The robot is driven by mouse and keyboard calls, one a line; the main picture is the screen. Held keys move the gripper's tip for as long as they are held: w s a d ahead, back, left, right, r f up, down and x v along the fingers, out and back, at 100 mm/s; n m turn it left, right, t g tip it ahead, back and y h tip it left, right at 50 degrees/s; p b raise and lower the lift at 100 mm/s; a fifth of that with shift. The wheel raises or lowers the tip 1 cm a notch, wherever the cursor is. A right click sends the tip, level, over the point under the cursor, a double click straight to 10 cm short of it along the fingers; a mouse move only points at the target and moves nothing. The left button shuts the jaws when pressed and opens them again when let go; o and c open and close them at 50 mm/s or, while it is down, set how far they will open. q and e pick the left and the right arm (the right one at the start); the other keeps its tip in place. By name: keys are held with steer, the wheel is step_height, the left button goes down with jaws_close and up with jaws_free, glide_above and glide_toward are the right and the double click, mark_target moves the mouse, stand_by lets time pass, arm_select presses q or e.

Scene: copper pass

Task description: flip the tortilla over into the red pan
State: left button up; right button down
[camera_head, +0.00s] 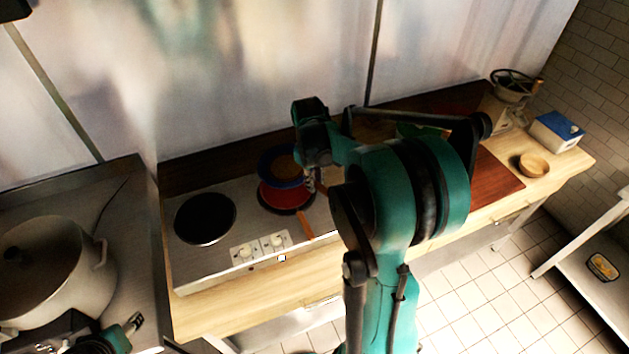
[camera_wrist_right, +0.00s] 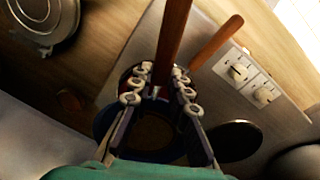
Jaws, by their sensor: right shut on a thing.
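My right gripper (camera_wrist_right: 158,92) is shut on the brown handle of the blue pan (camera_wrist_right: 108,125); the gripper also shows in the head view (camera_head: 312,180), partly behind my arm. The blue pan, also in the head view (camera_head: 264,165), is over the back part of the red pan (camera_head: 284,199). A brownish round surface, likely the tortilla (camera_wrist_right: 155,132), shows inside the blue pan. The red pan sits on the hob with its wooden handle (camera_head: 306,225) pointing to the front; that handle also shows in the wrist view (camera_wrist_right: 215,46).
A black burner (camera_head: 205,218) is free at the hob's left. A large pot (camera_head: 50,270) stands far left. A cutting board (camera_head: 497,178), a wooden bowl (camera_head: 533,165), a blue-and-white box (camera_head: 556,131) and a grinder (camera_head: 512,88) lie to the right.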

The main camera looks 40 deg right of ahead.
steer(key=h, duration=0.2)
steer(key=shift+w+r+h, duration=0.1)
steer(key=shift+r+h, duration=0.15)
steer(key=shift+h, duration=0.05)
steer(key=h+b, duration=0.1)
steer(key=d+t+h+b, duration=0.1)
steer(key=shift+h, duration=0.4)
steer(key=f+h+b, duration=0.1)
steer(key=h+b, duration=0.3)
steer(key=b, duration=0.3)
steer(key=t+h+b, duration=0.1)
steer(key=h+b, duration=0.3)
steer(key=b, duration=0.3)
steer(key=f+t+h+b, duration=0.1)
steer(key=h+b, duration=0.4)
steer(key=b, duration=0.2)
steer(key=shift+a+f, duration=0.2)
steer(key=shift+f, duration=0.1)
steer(key=shift+a+f+h+b, duration=0.1)
steer(key=shift+a+h+b, duration=0.5)
steer(key=shift+b, duration=0.75)
